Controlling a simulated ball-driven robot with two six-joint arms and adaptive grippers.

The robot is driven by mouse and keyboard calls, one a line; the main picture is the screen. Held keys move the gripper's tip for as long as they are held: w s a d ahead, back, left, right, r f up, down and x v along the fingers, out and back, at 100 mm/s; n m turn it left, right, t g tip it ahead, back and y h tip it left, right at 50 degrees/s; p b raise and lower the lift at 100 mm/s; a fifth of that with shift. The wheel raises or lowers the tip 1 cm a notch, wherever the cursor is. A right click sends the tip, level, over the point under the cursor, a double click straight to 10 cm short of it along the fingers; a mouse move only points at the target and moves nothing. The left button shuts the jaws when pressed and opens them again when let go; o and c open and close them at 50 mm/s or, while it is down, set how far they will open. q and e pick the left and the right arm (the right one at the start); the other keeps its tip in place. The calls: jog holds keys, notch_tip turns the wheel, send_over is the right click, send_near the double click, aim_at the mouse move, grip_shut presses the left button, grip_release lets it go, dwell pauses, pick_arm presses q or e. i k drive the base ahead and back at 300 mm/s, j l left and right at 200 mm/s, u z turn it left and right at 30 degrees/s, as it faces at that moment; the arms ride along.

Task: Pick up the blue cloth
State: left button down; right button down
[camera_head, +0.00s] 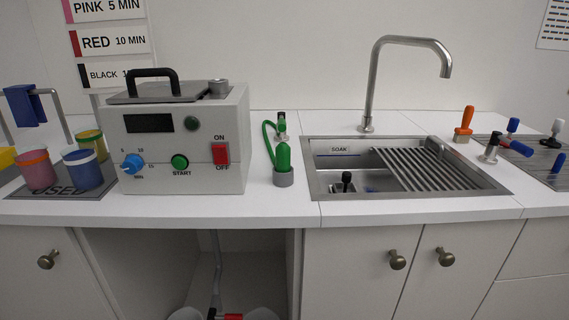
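A blue cloth (24,106) hangs over a grey metal rail (50,93) at the far left of the head view, above the counter. The rail is a bent bar that comes down behind the jars. Neither of my grippers shows in the head view, so their state cannot be seen.
Several colored jars, one of them blue and white (82,170), stand on a dark USED mat (62,191) by the cloth. A grey machine (180,140) stands to their right. A sink (329,181) with a faucet (372,85) lies farther right. The front counter strip is clear.

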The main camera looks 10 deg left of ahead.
aim_at(27, 111)
jog(key=u, duration=1.75)
